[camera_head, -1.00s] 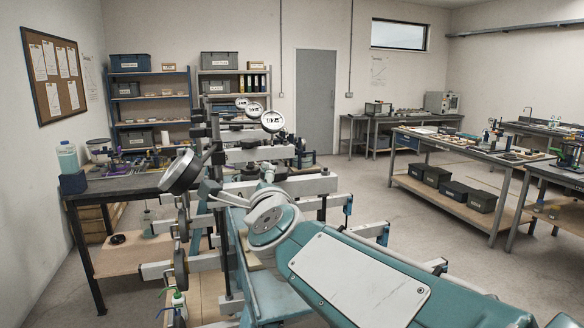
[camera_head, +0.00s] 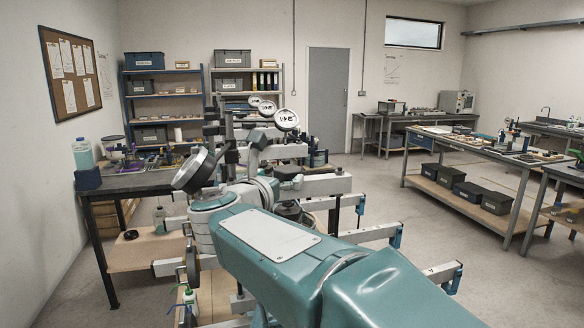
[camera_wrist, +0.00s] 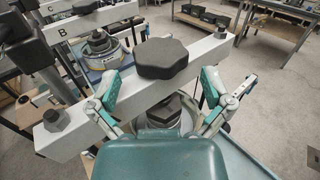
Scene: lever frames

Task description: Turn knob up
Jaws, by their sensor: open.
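In the wrist view a dark octagonal knob (camera_wrist: 162,58) sits on top of a pale beam (camera_wrist: 82,118) that crosses the picture at a slant. My gripper (camera_wrist: 162,78) is open, its two teal fingers spread to the left and right of the knob, at the near side of the beam. I cannot tell whether either finger touches the beam. A second dark knob-like part (camera_wrist: 164,108) shows lower down, between the fingers and partly covered by my teal gripper body. In the head view my arm hides the gripper, and which knob is near it cannot be told.
More beams lie behind, one marked B with a round dark-topped part (camera_wrist: 100,42).

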